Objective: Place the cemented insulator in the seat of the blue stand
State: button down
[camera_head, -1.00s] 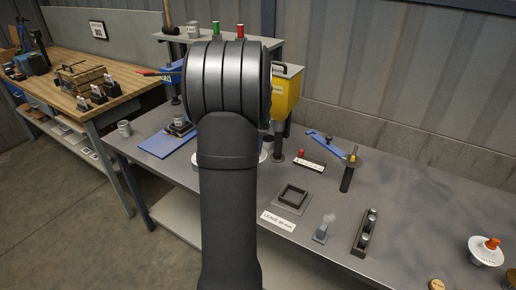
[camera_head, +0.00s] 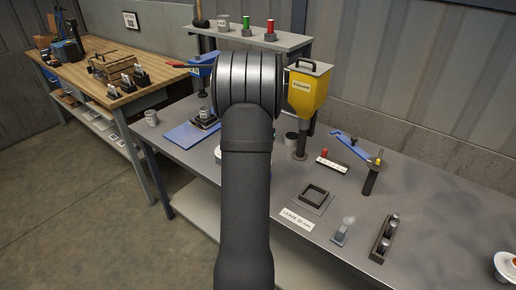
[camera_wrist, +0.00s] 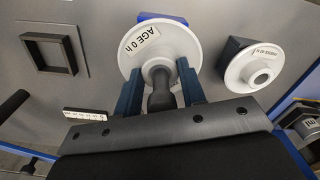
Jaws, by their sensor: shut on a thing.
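A second, smaller white insulator (camera_wrist: 243,67) sits to the right on a dark block, apart from the held one.
A blue mat (camera_head: 184,136) lies left.

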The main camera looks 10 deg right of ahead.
jog(key=shift+f, duration=0.15)
jog(key=c, duration=0.9)
grip_release()
jog(key=shift+f, duration=0.1)
notch_tip(320, 180, up, 13)
jog(key=shift+f, duration=0.15)
notch_tip(320, 180, down, 13)
jog(key=shift+r, duration=1.3)
